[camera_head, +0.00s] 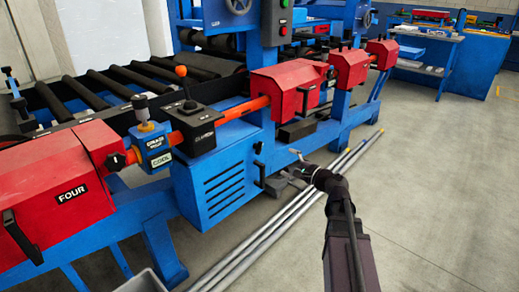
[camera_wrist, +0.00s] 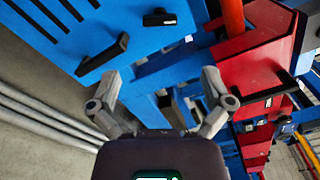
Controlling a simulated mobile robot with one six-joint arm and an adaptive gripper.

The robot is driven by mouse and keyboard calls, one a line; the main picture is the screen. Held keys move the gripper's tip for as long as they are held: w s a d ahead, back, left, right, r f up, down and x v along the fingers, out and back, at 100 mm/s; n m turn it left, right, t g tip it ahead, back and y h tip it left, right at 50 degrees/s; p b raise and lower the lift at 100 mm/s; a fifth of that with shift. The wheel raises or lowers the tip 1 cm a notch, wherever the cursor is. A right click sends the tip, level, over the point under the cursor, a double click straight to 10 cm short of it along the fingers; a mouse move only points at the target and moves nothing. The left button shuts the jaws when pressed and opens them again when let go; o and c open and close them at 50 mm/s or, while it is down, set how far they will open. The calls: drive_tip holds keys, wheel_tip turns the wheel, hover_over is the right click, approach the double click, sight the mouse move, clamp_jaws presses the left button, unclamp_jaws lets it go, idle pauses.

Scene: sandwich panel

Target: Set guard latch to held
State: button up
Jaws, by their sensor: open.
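No part is readably marked as the guard latch, so I cannot tell which it is. In the wrist view, a long black handle (camera_wrist: 104,56) and a small black knob (camera_wrist: 159,18) stick out from a blue panel (camera_wrist: 150,45). Another black bar handle (camera_wrist: 268,91) sits on a red guard box (camera_wrist: 250,60) at the right. My gripper (camera_wrist: 160,88) is open, with nothing between its fingers, and points at the blue machine. In the head view my gripper (camera_head: 298,170) is low, beside the end of the blue louvred cabinet (camera_head: 215,180).
Several long grey pipes (camera_head: 272,232) lie on the floor beside the machine, near my arm. A red box marked FOUR (camera_head: 60,180) and a black lever box with an orange knob (camera_head: 190,125) stand at the left. The floor at the right is clear.

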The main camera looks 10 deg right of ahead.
sight(261, 149)
drive_tip(key=x, duration=1.3)
drive_tip(key=c, duration=1)
drive_tip(key=shift+c, duration=0.2)
drive_tip(key=shift+a+n, duration=0.1)
drive_tip(key=shift+n, duration=2.7)
